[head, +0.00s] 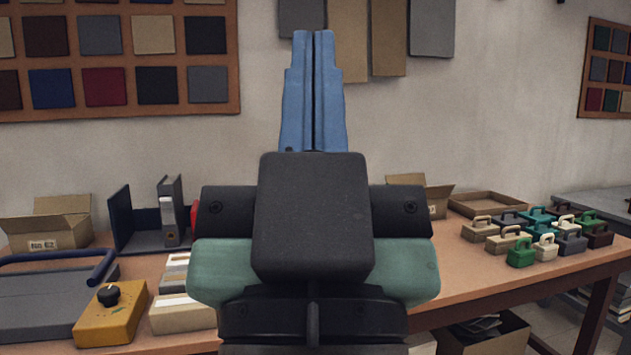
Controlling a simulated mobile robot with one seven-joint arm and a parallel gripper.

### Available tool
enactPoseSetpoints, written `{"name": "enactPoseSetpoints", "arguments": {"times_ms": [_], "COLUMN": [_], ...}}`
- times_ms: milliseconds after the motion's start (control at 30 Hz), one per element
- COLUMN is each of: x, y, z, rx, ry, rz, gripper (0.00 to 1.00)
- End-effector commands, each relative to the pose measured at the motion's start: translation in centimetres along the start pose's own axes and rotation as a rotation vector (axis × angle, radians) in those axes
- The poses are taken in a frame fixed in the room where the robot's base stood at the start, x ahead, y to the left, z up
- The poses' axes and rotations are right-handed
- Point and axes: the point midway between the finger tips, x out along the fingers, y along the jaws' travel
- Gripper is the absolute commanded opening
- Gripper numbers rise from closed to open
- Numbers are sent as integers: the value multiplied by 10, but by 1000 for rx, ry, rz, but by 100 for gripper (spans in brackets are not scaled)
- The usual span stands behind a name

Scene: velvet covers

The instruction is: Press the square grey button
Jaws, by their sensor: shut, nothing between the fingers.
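My gripper (313,36) is raised in the middle of the head view, with its two blue fingers pointing up and pressed together, nothing between them. Its dark body and green sides cover the middle of the table. I cannot make out a square grey button. A yellow box (92,325) with a round black knob (108,294) stands on the table at the lower left, left of my gripper and apart from it. A small red part (194,214) shows at the left edge of my gripper's body; I cannot tell what it belongs to.
The wooden table (480,285) runs across the view. On it are a grey device with a blue handle (50,295), an open carton (48,222), a binder (171,212), a box of cards (178,312) and several small coloured cases (520,252). Swatch boards (123,115) hang behind.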

Motion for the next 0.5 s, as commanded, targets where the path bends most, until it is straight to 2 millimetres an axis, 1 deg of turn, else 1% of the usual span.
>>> {"name": "enactPoseSetpoints", "arguments": {"times_ms": [33,500], "x": [27,143], "y": [0,0], "z": [-26,-136], "rx": [0,1], "ry": [0,0], "rz": [0,-1], "gripper": [0,0]}}
